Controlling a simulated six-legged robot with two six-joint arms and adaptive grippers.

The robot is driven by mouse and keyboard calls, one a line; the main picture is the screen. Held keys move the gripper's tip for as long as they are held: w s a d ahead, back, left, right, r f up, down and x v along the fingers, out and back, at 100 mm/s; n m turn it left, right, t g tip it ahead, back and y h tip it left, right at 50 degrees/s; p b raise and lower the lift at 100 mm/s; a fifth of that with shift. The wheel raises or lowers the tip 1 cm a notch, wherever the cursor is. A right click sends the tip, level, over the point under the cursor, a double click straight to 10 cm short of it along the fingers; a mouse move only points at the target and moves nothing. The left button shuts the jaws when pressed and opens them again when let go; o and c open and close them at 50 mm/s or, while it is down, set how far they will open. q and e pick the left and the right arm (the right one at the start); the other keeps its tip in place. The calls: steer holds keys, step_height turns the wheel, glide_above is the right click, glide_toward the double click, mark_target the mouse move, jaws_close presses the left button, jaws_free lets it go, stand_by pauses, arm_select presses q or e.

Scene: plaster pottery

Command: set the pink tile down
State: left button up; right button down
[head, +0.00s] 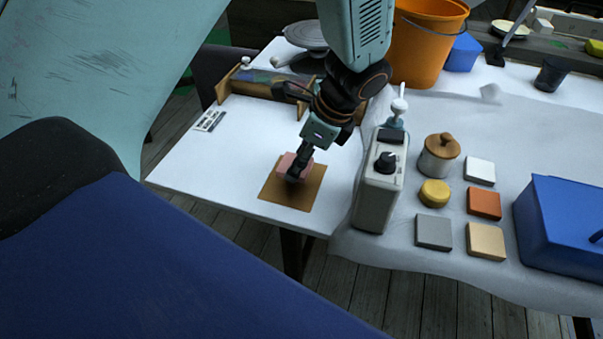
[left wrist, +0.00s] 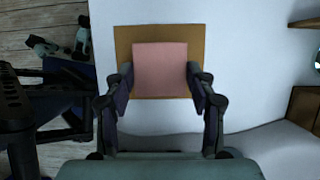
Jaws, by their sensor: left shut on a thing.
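The pink tile (head: 307,168) is in my left gripper (head: 296,173), over the flat brown square (head: 296,196) on the white table at the left. In the left wrist view the two fingers of my left gripper (left wrist: 162,78) are shut on the left and right edges of the pink tile (left wrist: 160,65). The tile lies within the brown square's (left wrist: 123,50) outline there, toward the near side. The tile looks level. I cannot tell whether its underside touches the square. My right gripper is not in view.
A grey box with a black knob (head: 374,190) stands right of the square. Several tiles, including an orange one (head: 484,204), a lidded jar (head: 439,156) and a blue box (head: 565,225) are farther right. A wooden rack (head: 265,88) is behind.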

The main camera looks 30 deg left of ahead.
arm_select(q)
steer(key=f, duration=0.1)
steer(key=f+b, duration=0.1)
steer(key=f, duration=0.1)
steer(key=shift+s+a+f, duration=0.15)
steer(key=shift+s+f, duration=0.05)
steer(key=shift+f, duration=0.05)
steer(key=shift+w, duration=0.25)
steer(key=o, duration=1)
steer(key=shift+s, duration=0.2)
steer(key=shift+c, duration=0.2)
steer(key=shift+o, duration=1.3)
steer(key=shift+w, duration=0.15)
steer(key=shift+r, duration=0.3)
steer(key=p+v, duration=1.1)
steer(key=p, duration=0.4)
steer(key=shift+r+p, duration=0.3)
